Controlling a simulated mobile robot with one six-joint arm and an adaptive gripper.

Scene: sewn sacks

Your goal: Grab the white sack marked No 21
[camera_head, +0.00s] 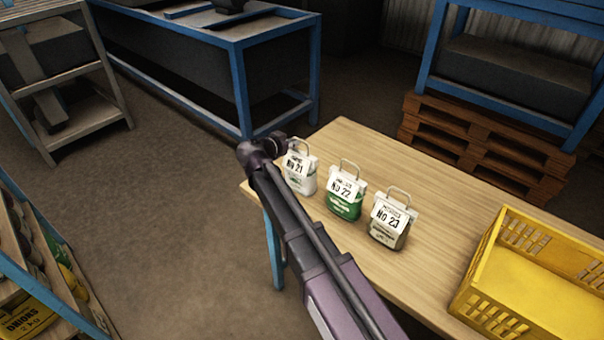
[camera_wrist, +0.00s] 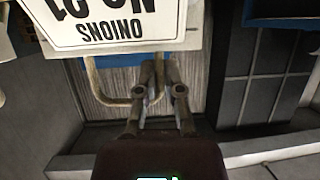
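The white sack marked No 21 (camera_head: 299,178) stands upright at the table's left end, leftmost of three sacks. In the wrist view its label (camera_wrist: 118,22) appears upside down at the upper left and reads ONIONS. Its tan looped handle (camera_wrist: 121,101) hangs below the label there. My gripper (camera_head: 285,143) is at this handle, reaching from the left. In the wrist view its fingers (camera_wrist: 159,70) are drawn close together with one side of the handle between their tips. The grip's contact is partly hidden.
The green-and-white sack No 22 (camera_head: 345,198) and the sack No 23 (camera_head: 390,222) stand to the right on the wooden table (camera_head: 440,190). A yellow crate (camera_head: 490,265) stands at the table's right. A blue-framed bench (camera_head: 235,45) is behind, with open floor before it.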

